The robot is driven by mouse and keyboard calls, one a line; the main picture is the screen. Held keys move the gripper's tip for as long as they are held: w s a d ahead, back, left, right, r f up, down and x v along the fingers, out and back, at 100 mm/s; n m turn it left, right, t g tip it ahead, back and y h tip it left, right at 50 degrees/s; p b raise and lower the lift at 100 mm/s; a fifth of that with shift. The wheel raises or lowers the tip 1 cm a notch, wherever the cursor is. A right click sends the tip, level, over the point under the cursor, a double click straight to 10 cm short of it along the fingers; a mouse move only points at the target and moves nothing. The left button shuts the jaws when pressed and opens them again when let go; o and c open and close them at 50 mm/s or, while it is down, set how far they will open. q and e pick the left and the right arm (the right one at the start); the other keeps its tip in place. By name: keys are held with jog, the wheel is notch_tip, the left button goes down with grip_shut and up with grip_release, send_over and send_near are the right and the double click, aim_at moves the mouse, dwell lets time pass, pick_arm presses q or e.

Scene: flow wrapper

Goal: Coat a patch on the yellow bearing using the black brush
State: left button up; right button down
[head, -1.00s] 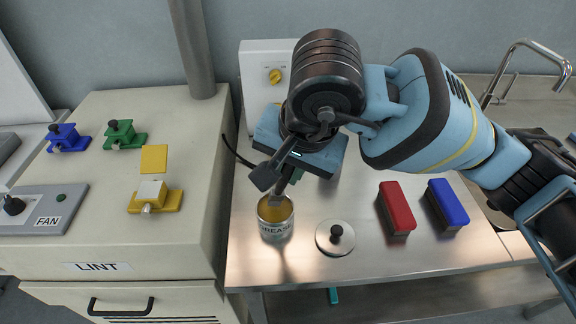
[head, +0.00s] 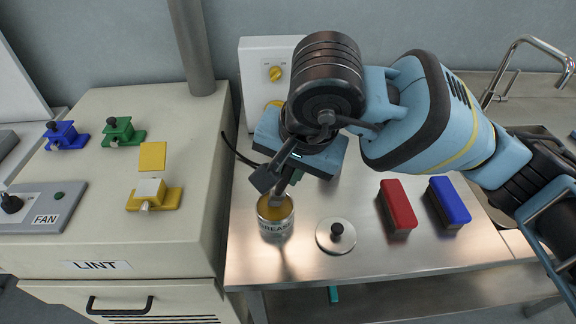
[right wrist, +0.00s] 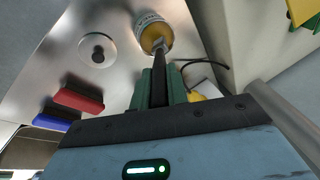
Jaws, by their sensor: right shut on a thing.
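The yellow bearing (head: 153,196) sits on top of the beige LINT cabinet at the left. My right gripper (right wrist: 159,78) is shut on the black brush (right wrist: 158,68), whose dark handle runs between the fingers. In the head view the brush (head: 279,188) points down into the open grease can (head: 276,226), and its bristles are hidden inside. The can holds yellow-brown grease and also shows in the right wrist view (right wrist: 152,28). My right gripper (head: 281,181) is above the can, well right of the yellow bearing. My left gripper is not in view.
The can's lid (head: 336,236) lies to its right. Green (head: 121,132) and blue (head: 64,135) bearings sit behind the yellow one. A white box (head: 262,62) with a yellow knob stands behind.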

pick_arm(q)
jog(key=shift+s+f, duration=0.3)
pick_arm(e)
jog(key=shift+f, duration=0.35)
dwell(0.8)
